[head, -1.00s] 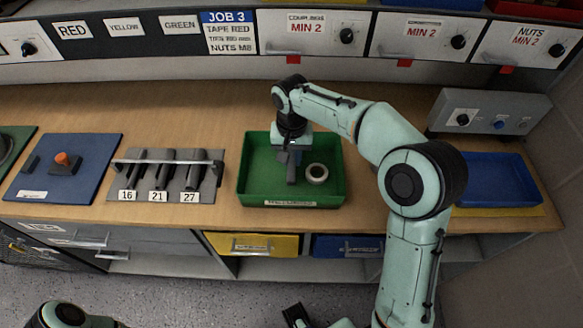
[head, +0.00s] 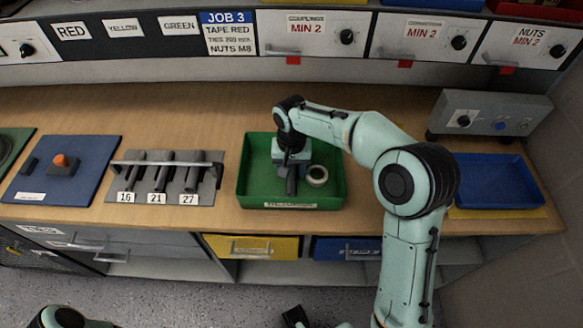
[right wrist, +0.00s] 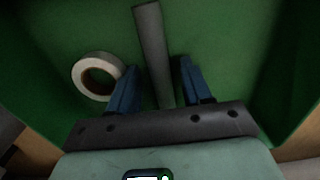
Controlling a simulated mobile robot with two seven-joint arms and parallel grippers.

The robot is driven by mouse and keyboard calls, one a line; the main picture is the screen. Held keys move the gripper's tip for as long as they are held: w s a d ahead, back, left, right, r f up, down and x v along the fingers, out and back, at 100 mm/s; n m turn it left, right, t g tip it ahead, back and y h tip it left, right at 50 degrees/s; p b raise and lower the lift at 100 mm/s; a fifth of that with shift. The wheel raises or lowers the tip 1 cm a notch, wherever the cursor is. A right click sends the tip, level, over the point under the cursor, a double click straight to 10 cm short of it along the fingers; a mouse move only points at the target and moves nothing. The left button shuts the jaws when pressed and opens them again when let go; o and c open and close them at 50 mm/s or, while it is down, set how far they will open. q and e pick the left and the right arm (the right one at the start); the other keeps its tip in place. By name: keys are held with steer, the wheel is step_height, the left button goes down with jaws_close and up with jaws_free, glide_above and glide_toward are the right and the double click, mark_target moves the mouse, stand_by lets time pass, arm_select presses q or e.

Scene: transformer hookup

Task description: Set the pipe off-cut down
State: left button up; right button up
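The grey pipe off-cut (head: 291,186) is at the green tray (head: 318,206), left of a white tape roll (head: 317,176). My right gripper (head: 290,170) is low over the tray. In the right wrist view the pipe off-cut (right wrist: 153,50) lies between the two blue fingers of my right gripper (right wrist: 160,85), with a gap on each side. The fingers are open. The pipe's near end is hidden by the gripper body. The tape roll (right wrist: 97,76) is just left of the left finger. A dark part at the bottom edge may be my left gripper (head: 295,316); its fingers are unclear.
A rack (head: 205,188) with slots marked 16, 21 and 27 stands left of the tray. A blue board (head: 95,180) with an orange knob is farther left. A blue tray (head: 497,185) and grey control box (head: 490,112) are at right. Bare bench lies behind the green tray.

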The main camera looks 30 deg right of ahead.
mark_target(292, 171)
step_height(292, 171, up, 12)
steer(key=p, duration=0.2)
steer(key=shift+r, duration=0.15)
stand_by(0.8)
